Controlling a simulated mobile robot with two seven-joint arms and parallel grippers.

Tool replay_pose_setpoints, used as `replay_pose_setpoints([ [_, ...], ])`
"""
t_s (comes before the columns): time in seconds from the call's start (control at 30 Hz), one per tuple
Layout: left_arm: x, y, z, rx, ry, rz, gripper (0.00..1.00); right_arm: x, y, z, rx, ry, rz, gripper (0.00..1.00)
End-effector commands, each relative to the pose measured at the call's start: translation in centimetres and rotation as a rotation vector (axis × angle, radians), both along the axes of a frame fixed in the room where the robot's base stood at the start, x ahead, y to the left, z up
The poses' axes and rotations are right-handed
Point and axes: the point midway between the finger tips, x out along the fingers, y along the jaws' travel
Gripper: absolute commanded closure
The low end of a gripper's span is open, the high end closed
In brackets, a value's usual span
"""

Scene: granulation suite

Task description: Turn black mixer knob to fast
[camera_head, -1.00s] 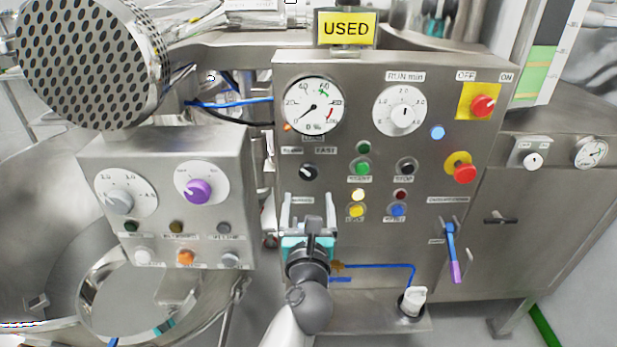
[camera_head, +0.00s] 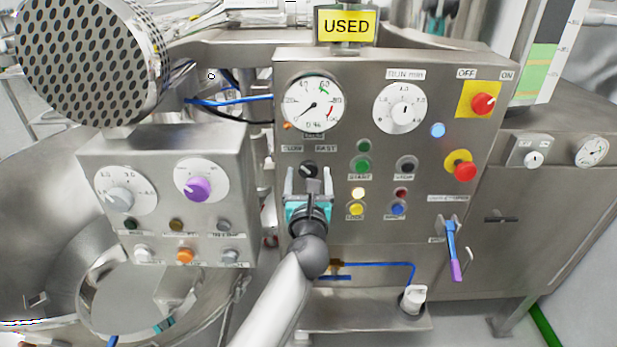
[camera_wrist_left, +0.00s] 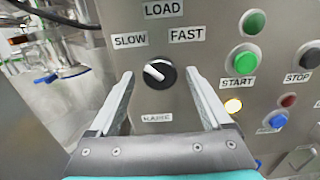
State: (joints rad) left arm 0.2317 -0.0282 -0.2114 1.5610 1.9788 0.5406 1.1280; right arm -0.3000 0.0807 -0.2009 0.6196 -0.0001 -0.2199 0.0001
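The black mixer knob (camera_head: 308,170) sits on the steel panel under the SLOW and FAST labels. In the left wrist view the knob (camera_wrist_left: 160,73) shows a white pointer aimed to the upper left, toward SLOW (camera_wrist_left: 130,40); FAST (camera_wrist_left: 187,34) is at its upper right. My left gripper (camera_head: 308,178) is open just in front of and slightly below the knob. In the wrist view its two fingers (camera_wrist_left: 160,82) stand wide apart, one on each side of the knob, apart from it. My right gripper is not in view.
Right of the knob are the green START button (camera_head: 363,164) and black STOP button (camera_head: 408,165). Yellow (camera_head: 356,208) and blue (camera_head: 397,208) buttons are below. A second panel with a purple knob (camera_head: 197,189) stands at left. A gauge (camera_head: 313,103) is above.

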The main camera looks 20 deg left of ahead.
Motion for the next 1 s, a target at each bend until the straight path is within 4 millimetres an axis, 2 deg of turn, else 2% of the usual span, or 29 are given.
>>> replay_pose_setpoints([
  [0.07, -0.02, -0.01, -0.01, 0.000, 0.000, 0.000, 0.28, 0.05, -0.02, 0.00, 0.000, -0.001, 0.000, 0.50],
  [0.7, -0.05, -0.02, -0.03, 0.000, 0.001, 0.000, 1.00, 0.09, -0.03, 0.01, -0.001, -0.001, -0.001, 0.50],
  [1.0, -0.05, -0.05, 0.00, 0.030, 0.011, 0.000, 1.00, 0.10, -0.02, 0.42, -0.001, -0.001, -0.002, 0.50],
])
